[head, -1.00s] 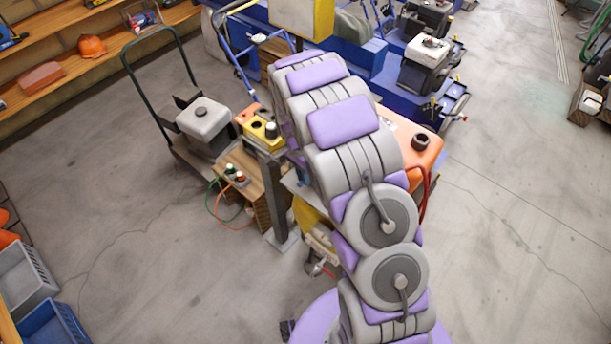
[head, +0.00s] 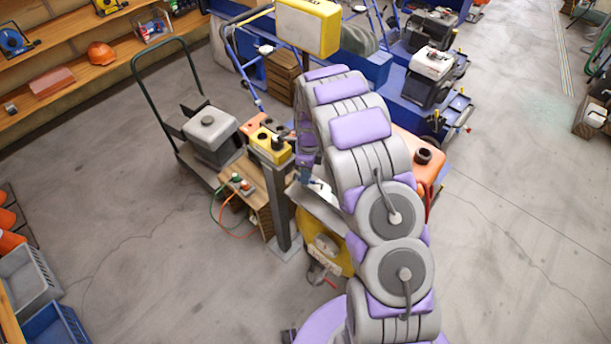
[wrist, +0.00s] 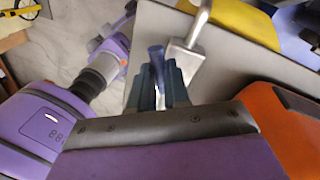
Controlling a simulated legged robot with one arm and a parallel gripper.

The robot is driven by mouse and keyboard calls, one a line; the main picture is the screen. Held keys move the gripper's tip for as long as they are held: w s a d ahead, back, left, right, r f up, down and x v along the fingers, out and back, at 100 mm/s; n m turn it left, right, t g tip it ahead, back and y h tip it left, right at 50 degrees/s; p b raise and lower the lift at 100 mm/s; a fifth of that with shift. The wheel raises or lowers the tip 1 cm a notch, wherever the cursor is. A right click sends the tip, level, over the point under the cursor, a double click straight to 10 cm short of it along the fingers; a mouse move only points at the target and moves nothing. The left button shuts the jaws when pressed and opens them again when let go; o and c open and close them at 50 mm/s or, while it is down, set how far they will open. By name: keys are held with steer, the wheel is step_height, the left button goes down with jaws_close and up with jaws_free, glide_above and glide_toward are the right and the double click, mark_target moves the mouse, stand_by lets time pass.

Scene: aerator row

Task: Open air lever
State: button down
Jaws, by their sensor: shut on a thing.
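In the wrist view, the dark blue-grey fingers of my gripper (wrist: 158,92) are closed around a slim lever with a blue end (wrist: 156,54), which I take for the air lever. Its lower part is hidden between the fingers. A silver metal piece (wrist: 188,55) stands right beside the fingers, in front of a grey panel (wrist: 230,62). In the head view, my gripper (head: 304,177) is at the left edge of the grey panel (head: 328,212), partly hidden by my arm. The lever cannot be made out there.
A yellow box with dark knobs (head: 270,146) tops a post left of my gripper. A yellow reel (head: 328,250) sits below the panel. An orange tank (head: 428,165) stands to the right. A grey engine on a cart (head: 210,133) stands at left.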

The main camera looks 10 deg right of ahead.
steer(key=m+p, duration=0.1)
steer(key=w+d+m, duration=0.1)
steer(key=m, duration=0.1)
steer(key=w+m+p, duration=0.1)
steer(key=m, duration=0.1)
steer(key=shift+d+r+t+y+p, duration=0.1)
steer(key=shift+d+t+y+p, duration=0.25)
steer(key=shift+d+t+y, duration=0.05)
steer(key=shift+m, duration=0.3)
steer(key=c, duration=1.1)
jaws_free()
step_height(320, 180, up, 17)
steer(key=w+d, duration=0.2)
steer(key=d, duration=0.1)
steer(key=shift+p, duration=0.35)
